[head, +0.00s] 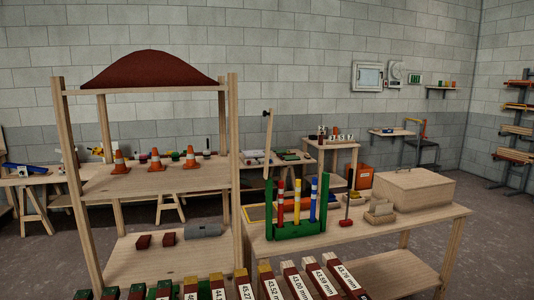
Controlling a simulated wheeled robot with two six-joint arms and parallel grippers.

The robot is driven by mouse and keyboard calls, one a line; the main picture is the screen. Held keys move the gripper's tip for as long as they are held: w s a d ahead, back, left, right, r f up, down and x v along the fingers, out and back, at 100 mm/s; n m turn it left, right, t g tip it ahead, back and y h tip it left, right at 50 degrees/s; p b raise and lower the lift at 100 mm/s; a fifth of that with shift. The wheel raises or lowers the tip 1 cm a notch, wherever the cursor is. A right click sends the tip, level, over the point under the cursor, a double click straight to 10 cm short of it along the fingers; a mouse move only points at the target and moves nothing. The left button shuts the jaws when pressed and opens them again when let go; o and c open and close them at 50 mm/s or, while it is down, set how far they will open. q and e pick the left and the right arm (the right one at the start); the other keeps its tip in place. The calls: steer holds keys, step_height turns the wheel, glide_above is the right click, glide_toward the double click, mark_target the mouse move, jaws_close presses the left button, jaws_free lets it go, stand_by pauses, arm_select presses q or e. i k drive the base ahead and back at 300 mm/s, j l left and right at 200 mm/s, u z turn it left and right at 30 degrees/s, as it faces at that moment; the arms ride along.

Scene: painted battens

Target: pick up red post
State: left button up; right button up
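A green rack (297,229) stands on the wooden table at centre right and holds several upright coloured posts. Neither of my grippers is in the head view.
Wooden shelves (155,182) with orange cones stand at the left. Labelled battens (300,283) line the near bottom edge. On the table (425,215) are a wooden box (413,187) and a red-based upright tool (346,222). The table's front right is clear.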

mark_target(281, 185)
steer(key=i+l, duration=0.1)
steer(key=l, duration=0.65)
steer(key=l+u, duration=0.1)
steer(key=l, duration=0.6)
steer(key=i+l+u, duration=0.1)
steer(key=l, duration=0.5)
steer(key=i+l+u, duration=0.15)
steer(key=l, duration=0.5)
steer(key=i+l+u, duration=0.1)
steer(key=l, duration=0.55)
steer(key=l+u, duration=0.1)
steer(key=l, duration=0.55)
steer(key=i+l+u, duration=0.2)
steer(key=i+l, duration=0.2)
steer(key=l, duration=0.25)
steer(key=i+l, duration=0.2)
steer(key=l, duration=0.15)
steer(key=i+l+u, duration=0.15)
steer(key=l, duration=0.2)
steer(key=i+l+u, duration=0.1)
steer(key=l, duration=0.3)
steer(key=i+l+u, duration=0.1)
steer(key=i+l, duration=0.15)
steer(key=i+l+u, duration=0.1)
steer(key=l, duration=0.4)
